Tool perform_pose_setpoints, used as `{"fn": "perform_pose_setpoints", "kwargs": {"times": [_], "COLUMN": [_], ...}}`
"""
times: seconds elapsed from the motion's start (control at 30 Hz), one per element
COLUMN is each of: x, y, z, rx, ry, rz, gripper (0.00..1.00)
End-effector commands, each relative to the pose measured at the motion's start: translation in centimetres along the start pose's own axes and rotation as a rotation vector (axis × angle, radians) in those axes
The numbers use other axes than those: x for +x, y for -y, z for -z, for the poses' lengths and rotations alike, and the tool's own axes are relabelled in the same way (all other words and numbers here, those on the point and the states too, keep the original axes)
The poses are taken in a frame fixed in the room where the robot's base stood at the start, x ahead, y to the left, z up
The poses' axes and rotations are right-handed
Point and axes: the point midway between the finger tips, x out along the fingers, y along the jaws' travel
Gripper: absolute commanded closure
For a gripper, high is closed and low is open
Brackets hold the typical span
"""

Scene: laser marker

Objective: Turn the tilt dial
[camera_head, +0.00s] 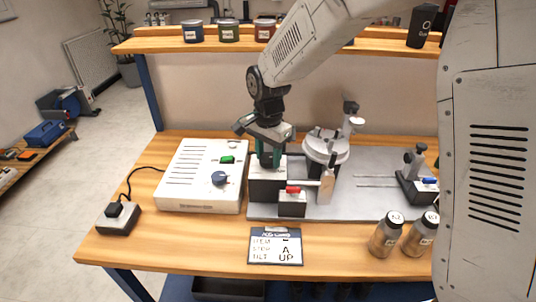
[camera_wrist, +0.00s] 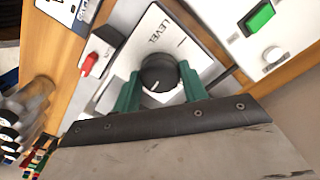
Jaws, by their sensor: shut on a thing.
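My gripper (camera_head: 268,158) points down at the white-topped block (camera_head: 265,186) at the left end of the grey machine. In the wrist view its green fingers (camera_wrist: 161,84) are shut on a round black dial (camera_wrist: 158,72), one finger on each side. The dial is hidden behind the gripper in the head view. A printed card (camera_head: 275,246) at the table's front shows several lines, the lowest ending in UP.
A white control box (camera_head: 203,175) with a green button (camera_head: 227,159) and a dark blue knob (camera_head: 219,178) stands left of the block. A red lever (camera_head: 293,189) is close in front. A round-topped fixture (camera_head: 326,146) stands right; two bottles (camera_head: 386,236) stand front right.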

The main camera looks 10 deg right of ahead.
Motion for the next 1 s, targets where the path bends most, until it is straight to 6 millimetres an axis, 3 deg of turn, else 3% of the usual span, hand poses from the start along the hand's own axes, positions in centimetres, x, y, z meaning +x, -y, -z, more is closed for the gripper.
{"fn": "perform_pose_setpoints", "kwargs": {"times": [0.37, 0.87, 0.9, 0.93, 1.0], "x": [-0.07, -0.07, -0.07, -0.07, -0.06], "y": [0.07, 0.08, 0.08, 0.07, 0.06], "z": [0.03, 0.03, 0.02, 0.02, 0.02], "rx": [0.135, 0.15, 0.15, 0.15, 0.15], "ry": [-0.001, -0.001, 0.0, 0.0, 0.0], "rz": [0.002, 0.003, 0.003, 0.002, 0.002], "gripper": [0.8, 0.8, 0.46, 0.38, 0.35]}}
